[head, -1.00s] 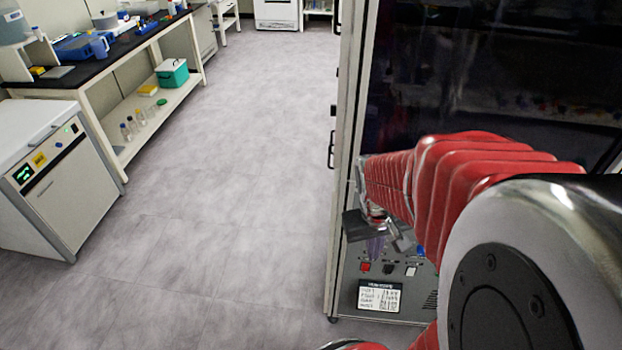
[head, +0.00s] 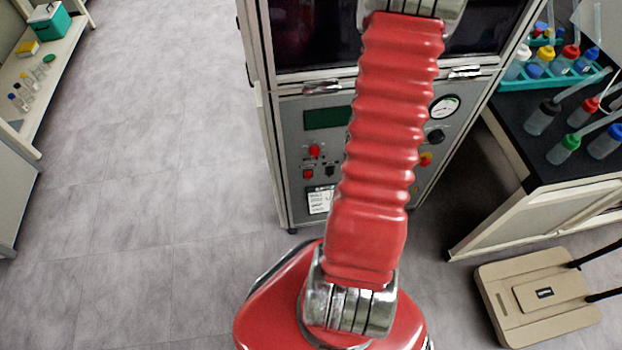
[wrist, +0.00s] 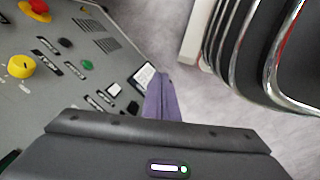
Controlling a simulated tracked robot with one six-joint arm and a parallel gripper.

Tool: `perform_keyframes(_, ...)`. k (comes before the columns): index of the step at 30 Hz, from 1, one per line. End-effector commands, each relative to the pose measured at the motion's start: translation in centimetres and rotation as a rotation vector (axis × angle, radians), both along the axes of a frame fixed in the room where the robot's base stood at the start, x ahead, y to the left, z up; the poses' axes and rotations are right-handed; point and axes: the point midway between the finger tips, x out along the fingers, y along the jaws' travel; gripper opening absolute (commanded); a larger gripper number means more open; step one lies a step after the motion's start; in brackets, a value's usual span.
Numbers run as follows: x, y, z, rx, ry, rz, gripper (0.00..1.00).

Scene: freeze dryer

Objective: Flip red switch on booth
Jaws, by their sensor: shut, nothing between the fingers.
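The booth is a grey cabinet whose front panel (head: 295,122) stands in the middle of the head view. A small square red switch (head: 308,174) sits low on its left part, beside a dark switch (head: 329,171) and under a round red knob (head: 314,151). My red arm crosses in front of the panel and hides its middle; my gripper is out of the head view. In the wrist view my gripper (wrist: 163,84) is shut, its purple fingers empty, over the panel's edge near a white label. A white switch (wrist: 113,90) and a black switch (wrist: 132,107) show beside it; the red switch does not show there.
A bench with bottles (head: 540,117) stands at the right, with a beige wheeled case (head: 537,295) on the floor below. A shelf with a green box (head: 48,20) is at the far left. The floor left of the booth is clear.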

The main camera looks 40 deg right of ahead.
Motion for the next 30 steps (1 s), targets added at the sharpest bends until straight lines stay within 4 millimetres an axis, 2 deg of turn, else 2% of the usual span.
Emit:
perform_keyframes(1, -0.3, 0.1, -1.4, 0.014, -0.016, 0.034, 0.00)
perform_keyframes(5, 0.2, 0.6, -4.4, 0.039, -0.098, 0.172, 0.00)
perform_keyframes(7, 1.0, 1.1, -5.7, 0.043, -0.161, 0.269, 0.00)
perform_keyframes(10, 2.8, 1.9, -6.8, 0.030, -0.271, 0.419, 0.00)
perform_keyframes(13, 5.1, 2.6, -6.7, 0.000, -0.380, 0.559, 0.00)
perform_keyframes(18, 8.1, 3.3, -5.4, -0.068, -0.511, 0.729, 0.00)
perform_keyframes(22, 8.9, 3.4, -4.9, -0.096, -0.543, 0.779, 0.00)
perform_keyframes(30, 8.9, 3.4, -4.8, -0.097, -0.543, 0.781, 0.00)
